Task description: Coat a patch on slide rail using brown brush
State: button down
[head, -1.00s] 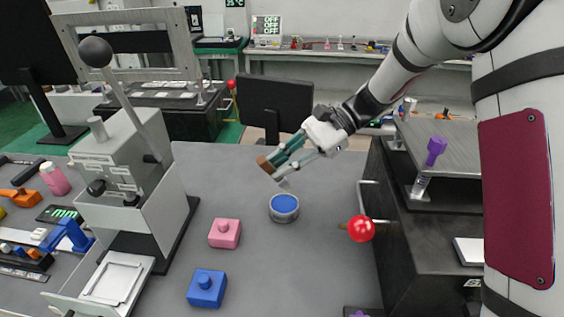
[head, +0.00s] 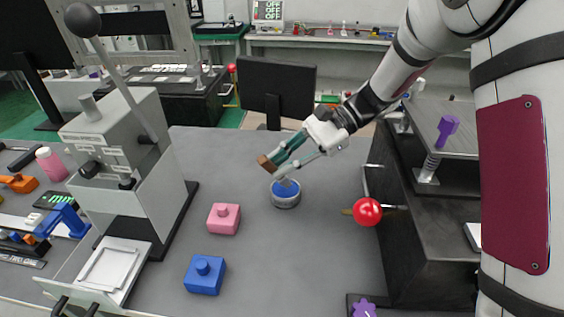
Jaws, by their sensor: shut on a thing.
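My gripper (head: 280,169) has teal fingers and is shut on a brown piece, which I take to be the brown brush (head: 267,163). Only its brown block end shows clearly; the rest is hidden by the fingers. The gripper hangs just above and to the left of a round grey tin with blue contents (head: 286,200), overlapping its back edge in the picture. I cannot tell whether anything touches the tin. I cannot say for sure which part is the slide rail; a metal rail (head: 365,178) runs along the dark bench at right.
A pink block (head: 223,218) and a blue block (head: 204,275) sit on the grey table (head: 310,270). A grey lever box (head: 116,140) stands left. A red ball knob (head: 367,212) juts from the dark bench (head: 440,240). A monitor (head: 277,88) stands behind.

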jog(key=shift+f, duration=0.7)
dwell(1.7)
jog(key=shift+r, duration=0.1)
jog(key=shift+r+p, duration=1.95)
jog(key=shift+r, duration=1.55)
